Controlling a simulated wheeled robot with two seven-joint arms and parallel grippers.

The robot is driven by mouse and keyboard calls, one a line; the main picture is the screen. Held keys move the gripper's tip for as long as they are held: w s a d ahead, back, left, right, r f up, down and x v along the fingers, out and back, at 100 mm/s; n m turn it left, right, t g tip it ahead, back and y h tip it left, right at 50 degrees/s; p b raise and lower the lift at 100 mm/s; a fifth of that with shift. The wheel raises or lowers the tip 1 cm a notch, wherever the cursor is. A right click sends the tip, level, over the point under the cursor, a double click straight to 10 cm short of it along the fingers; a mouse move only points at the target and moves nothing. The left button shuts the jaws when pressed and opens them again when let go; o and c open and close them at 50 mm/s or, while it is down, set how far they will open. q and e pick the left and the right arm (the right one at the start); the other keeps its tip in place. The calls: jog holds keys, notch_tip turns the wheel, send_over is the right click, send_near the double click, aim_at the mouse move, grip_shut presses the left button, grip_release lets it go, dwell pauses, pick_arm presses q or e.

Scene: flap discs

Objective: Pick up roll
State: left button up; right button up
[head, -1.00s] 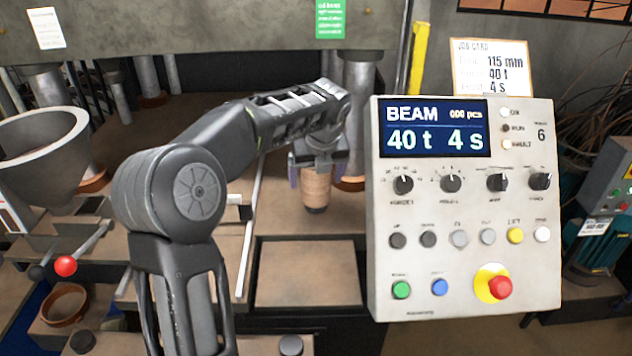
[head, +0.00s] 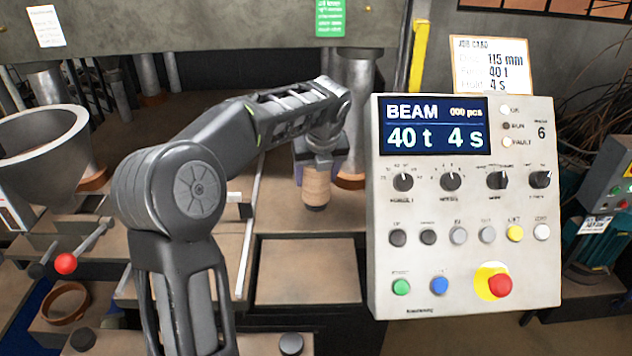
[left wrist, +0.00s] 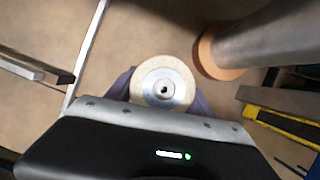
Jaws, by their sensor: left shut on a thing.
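The roll (head: 316,185) is a tan, ribbed upright cylinder with a dark lower end, under my left wrist in the head view. In the left wrist view the roll (left wrist: 165,84) shows end-on as a pale disc with a grey centre and a dark hole. My left gripper (head: 318,170) is shut on the roll, with a bluish finger on each side of it. The fingers also show on both sides of the roll in the left wrist view. My left arm hides part of the area behind it. My right gripper is not in view.
A control panel (head: 466,250) stands close on the right. A metal column (head: 358,110) with an orange-brown base ring is just behind the roll. A thin white rail (head: 250,225) runs to its left. A grey funnel (head: 45,150) and a red-knobbed lever (head: 66,264) are further left.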

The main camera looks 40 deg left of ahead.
pick_arm(q)
grip_shut()
jog(key=shift+r, duration=0.15)
dwell(0.4)
notch_tip(320, 180, up, 10)
jog(key=shift+f+b, duration=0.1)
jog(key=shift+b, duration=0.2)
dwell(0.5)
